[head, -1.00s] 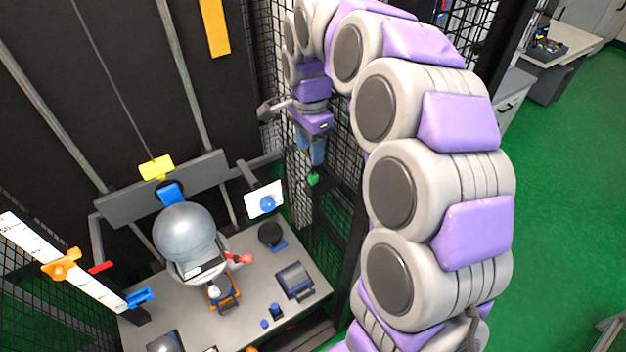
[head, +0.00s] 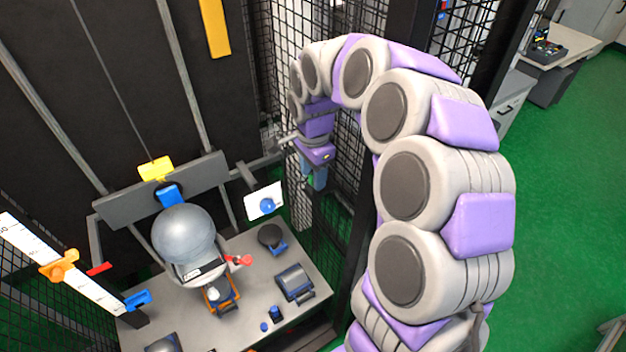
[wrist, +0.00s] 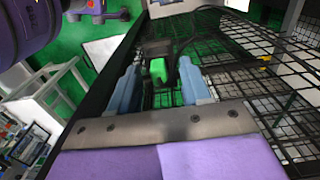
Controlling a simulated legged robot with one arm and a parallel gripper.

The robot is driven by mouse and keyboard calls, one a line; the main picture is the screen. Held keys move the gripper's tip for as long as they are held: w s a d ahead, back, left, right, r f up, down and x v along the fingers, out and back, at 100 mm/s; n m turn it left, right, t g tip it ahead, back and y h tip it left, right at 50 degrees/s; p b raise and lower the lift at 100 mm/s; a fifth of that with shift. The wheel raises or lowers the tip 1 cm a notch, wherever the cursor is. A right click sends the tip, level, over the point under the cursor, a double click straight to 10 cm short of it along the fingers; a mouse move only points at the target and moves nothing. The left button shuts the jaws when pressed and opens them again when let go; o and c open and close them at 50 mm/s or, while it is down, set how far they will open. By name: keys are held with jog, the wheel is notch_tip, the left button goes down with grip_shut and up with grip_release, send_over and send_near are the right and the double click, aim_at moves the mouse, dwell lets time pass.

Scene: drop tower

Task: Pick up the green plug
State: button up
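The green plug (wrist: 158,70) shows in the wrist view as a small bright green block with a dark part around it, in front of a black wire mesh. My gripper (wrist: 158,66) is open, with one blue finger on each side of the plug in that view. Gaps show between the plug and both fingers. I cannot tell whether the plug is level with the fingertips or beyond them. In the head view my gripper (head: 319,180) points down beside the mesh. The plug is mostly hidden there by the gripper.
A black mesh cage wall (head: 345,130) stands close to my gripper. A grey bench (head: 245,318) at lower left carries a grey ball (head: 184,235) and several small devices. A white plate with a blue knob (head: 266,205) is left of my gripper. Green floor is open at right.

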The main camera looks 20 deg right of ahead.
jog(key=c, duration=0.8)
jog(key=shift+c, duration=0.2)
